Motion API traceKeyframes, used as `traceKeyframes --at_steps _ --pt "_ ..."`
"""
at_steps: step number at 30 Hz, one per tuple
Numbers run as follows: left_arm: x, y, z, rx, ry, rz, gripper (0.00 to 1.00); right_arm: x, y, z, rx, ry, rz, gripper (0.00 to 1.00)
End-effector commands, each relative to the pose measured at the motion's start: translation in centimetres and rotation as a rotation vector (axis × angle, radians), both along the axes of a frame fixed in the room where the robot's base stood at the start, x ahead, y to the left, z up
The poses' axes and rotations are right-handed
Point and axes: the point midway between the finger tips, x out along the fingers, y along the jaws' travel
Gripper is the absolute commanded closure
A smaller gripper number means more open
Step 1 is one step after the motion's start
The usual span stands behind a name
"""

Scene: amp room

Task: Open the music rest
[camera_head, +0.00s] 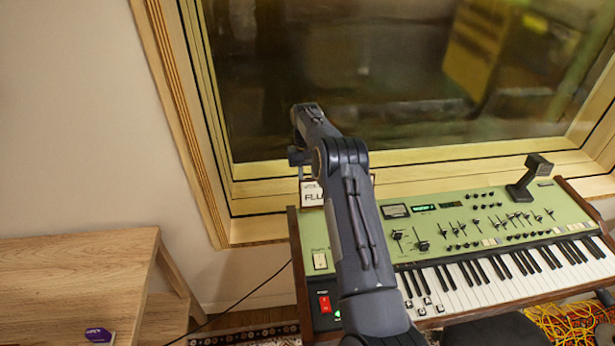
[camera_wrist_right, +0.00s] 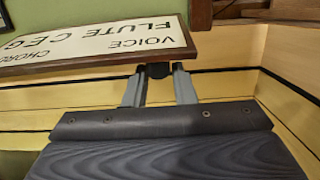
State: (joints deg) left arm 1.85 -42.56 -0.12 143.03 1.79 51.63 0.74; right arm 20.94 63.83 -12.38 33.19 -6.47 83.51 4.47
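The music rest is a cream panel with dark lettering and a brown edge. Part of it (camera_head: 312,193) shows at the keyboard's back left in the head view, largely hidden by my right arm. In the right wrist view the panel (camera_wrist_right: 95,42) fills the upper left, reading "VOICE", "FLUTE CEG". My right gripper (camera_wrist_right: 159,72) is at the panel's lower edge, its two grey fingers apart on either side of a dark rounded knob (camera_wrist_right: 158,71). I cannot tell whether they touch it. My left gripper is not in view.
The green keyboard (camera_head: 470,222) stands under a wood-framed window (camera_head: 400,80). A dark lever-like stand (camera_head: 528,178) rises from its right side. A wooden table (camera_head: 75,280) with a small purple item (camera_head: 99,335) is at the left. Yellow cables (camera_head: 570,325) lie at the lower right.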

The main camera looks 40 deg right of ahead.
Motion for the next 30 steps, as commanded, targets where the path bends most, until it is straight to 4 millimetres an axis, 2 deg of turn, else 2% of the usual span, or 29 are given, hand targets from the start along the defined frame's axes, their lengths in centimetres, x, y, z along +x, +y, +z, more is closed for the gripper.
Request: traceKeyframes --at_steps 1,3,4,14,24,30 --pt "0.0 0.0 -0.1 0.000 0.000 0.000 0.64 -0.1 0.0 -0.2 0.001 0.003 0.000 0.69" --pt "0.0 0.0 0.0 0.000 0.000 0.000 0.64 -0.1 0.0 -0.1 0.001 0.003 0.000 0.60" --pt "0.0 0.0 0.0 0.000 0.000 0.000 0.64 -0.1 0.0 0.0 0.001 0.002 0.000 0.59" --pt "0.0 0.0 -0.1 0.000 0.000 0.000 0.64 0.1 -0.1 0.7 -0.001 -0.002 0.000 0.59" --pt "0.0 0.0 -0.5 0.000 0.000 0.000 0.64 0.8 -0.4 6.1 -0.001 -0.002 -0.001 0.59" --pt "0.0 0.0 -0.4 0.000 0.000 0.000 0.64 1.0 -0.5 7.8 0.000 -0.001 0.000 0.59"
